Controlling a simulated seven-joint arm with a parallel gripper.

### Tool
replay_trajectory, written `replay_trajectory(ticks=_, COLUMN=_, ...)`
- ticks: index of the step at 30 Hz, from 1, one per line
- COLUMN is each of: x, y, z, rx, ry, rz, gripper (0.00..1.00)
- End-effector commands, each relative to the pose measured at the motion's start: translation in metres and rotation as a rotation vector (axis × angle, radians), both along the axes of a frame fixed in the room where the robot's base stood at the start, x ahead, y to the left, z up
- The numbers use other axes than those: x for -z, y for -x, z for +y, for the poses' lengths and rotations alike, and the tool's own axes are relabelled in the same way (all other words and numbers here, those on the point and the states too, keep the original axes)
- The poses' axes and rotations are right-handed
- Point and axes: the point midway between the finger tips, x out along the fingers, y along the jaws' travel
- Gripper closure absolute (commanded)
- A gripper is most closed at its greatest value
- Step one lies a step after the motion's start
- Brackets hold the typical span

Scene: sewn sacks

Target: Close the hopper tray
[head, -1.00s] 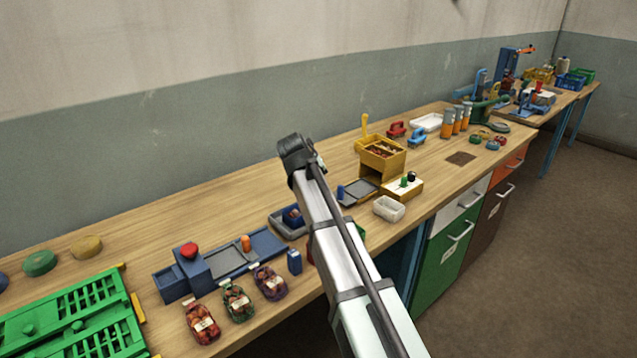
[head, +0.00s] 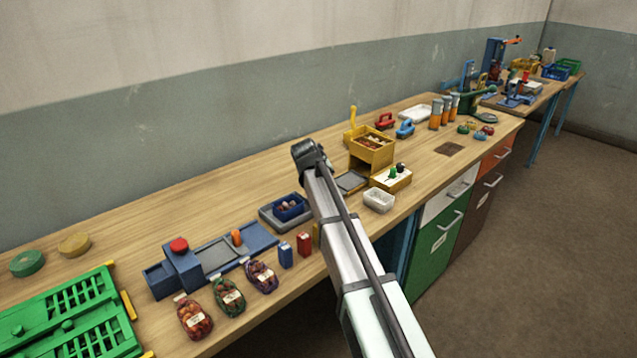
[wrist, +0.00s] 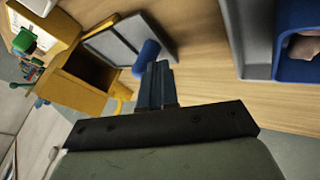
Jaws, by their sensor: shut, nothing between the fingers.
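The yellow hopper (head: 372,147) stands on the bench, with dark contents in its top bin. Its flat grey tray (head: 350,182) sticks out at the left, open; it also shows in the wrist view (wrist: 113,44). A blue cylindrical knob (wrist: 147,57) stands at the tray's near edge in the wrist view; my arm hides it in the head view. My gripper (wrist: 153,72) is shut and empty, its fingertips right beside the knob. I cannot tell if they touch. In the head view my arm hides the fingers.
A yellow block with green and black knobs (head: 390,179) and a white bin (head: 379,200) stand right of the tray. A blue bin in a grey tray (head: 287,209) lies left of my arm. Netted sacks (head: 228,296) lie farther left. Bench behind the gripper is clear.

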Motion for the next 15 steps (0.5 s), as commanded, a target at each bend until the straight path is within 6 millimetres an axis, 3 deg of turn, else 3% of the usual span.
replay_trajectory(ticks=8, x=0.0, y=-0.001, z=-0.001, rx=0.001, ry=-0.001, rz=0.0, gripper=1.0)
replay_trajectory(ticks=15, x=0.0, y=-0.035, z=-0.032, rx=0.005, ry=-0.001, rz=0.001, gripper=1.0)
